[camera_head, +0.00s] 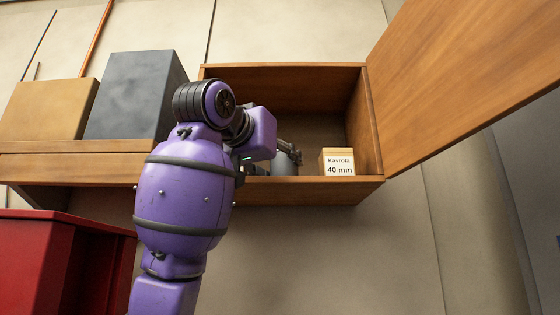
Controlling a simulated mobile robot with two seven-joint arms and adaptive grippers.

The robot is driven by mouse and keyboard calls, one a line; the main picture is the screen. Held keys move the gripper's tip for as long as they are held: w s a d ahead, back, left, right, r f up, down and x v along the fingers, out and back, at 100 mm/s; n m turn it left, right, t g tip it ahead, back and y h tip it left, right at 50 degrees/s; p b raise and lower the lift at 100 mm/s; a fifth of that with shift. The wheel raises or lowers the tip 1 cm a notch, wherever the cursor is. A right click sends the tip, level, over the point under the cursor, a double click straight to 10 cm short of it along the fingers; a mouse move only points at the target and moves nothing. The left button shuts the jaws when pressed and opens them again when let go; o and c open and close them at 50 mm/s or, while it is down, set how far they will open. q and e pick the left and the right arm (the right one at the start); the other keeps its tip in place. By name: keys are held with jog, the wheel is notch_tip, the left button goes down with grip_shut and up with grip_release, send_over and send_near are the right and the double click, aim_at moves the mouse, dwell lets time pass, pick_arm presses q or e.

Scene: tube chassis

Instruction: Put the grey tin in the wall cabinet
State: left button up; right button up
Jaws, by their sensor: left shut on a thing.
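The wooden wall cabinet (374,120) is open, its door (465,75) swung out to the right. My left arm reaches up across its left part. My left gripper (290,152) is inside the cabinet opening, shut on the grey tin (285,166). The tin is low in the cabinet, near its floor; I cannot tell whether it touches it. My arm and fingers hide part of the tin. My right gripper is not in view.
A small box labelled Kavrota 40 mm (338,162) stands inside the cabinet, right of the tin. A dark grey box (135,95) and a tan box (48,110) stand on a shelf (70,167) at left. A red cabinet (65,262) is lower left.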

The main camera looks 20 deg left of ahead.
pick_arm(q)
jog(key=shift+s, duration=0.15)
jog(key=o, duration=1.2)
jog(key=shift+f, duration=0.15)
jog(key=shift+r, duration=0.25)
jog(key=s, duration=0.4)
jog(key=s+a, duration=0.1)
jog(key=s, duration=0.2)
jog(key=s+a, duration=0.1)
jog(key=s, duration=0.3)
jog(key=shift+s, duration=0.35)
